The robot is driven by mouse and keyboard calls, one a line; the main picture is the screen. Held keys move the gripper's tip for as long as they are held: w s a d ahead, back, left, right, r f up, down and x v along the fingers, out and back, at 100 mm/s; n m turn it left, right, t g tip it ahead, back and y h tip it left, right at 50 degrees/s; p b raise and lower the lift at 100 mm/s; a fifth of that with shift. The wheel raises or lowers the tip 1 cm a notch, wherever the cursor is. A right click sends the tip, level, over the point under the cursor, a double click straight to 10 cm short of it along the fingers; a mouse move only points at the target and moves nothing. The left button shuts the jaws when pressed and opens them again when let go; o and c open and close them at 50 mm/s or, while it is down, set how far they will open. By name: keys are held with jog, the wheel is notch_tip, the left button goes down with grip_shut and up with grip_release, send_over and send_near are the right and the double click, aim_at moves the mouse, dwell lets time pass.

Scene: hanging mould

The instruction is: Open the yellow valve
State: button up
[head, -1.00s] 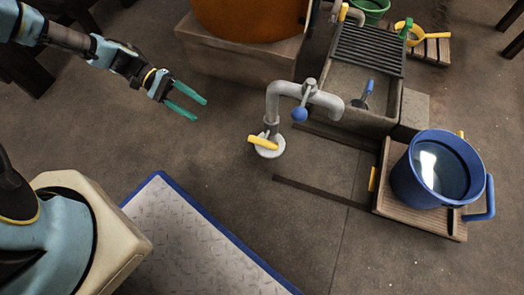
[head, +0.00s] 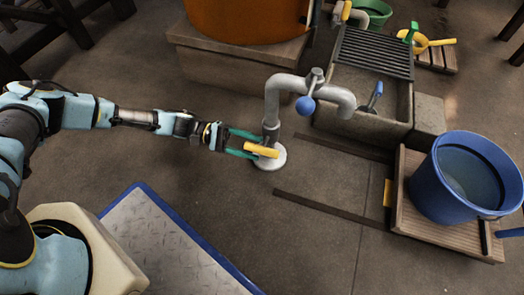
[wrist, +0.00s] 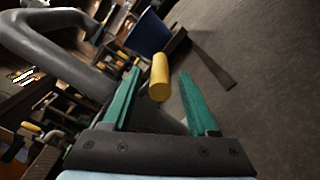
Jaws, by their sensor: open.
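The yellow valve handle (head: 264,151) is a short bar low on the upright grey pipe (head: 271,105), just above its round white base (head: 275,162). My gripper (head: 254,147) is open, its green fingers reaching to the handle from the left. In the wrist view the handle (wrist: 159,80) stands between the two open fingers of my gripper (wrist: 160,74), with gaps visible on both sides. The valve's body is mostly hidden behind the handle and fingers.
The spout overhangs a stone trough (head: 390,115). A blue bucket (head: 465,178) stands on a wooden slatted platform (head: 425,225) at right. An orange vat (head: 245,20) is behind. Floor in front is clear.

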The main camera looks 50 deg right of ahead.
aim_at(260, 150)
jog(key=shift+b+x, duration=0.3)
jog(key=shift+x, duration=1.45)
grip_shut()
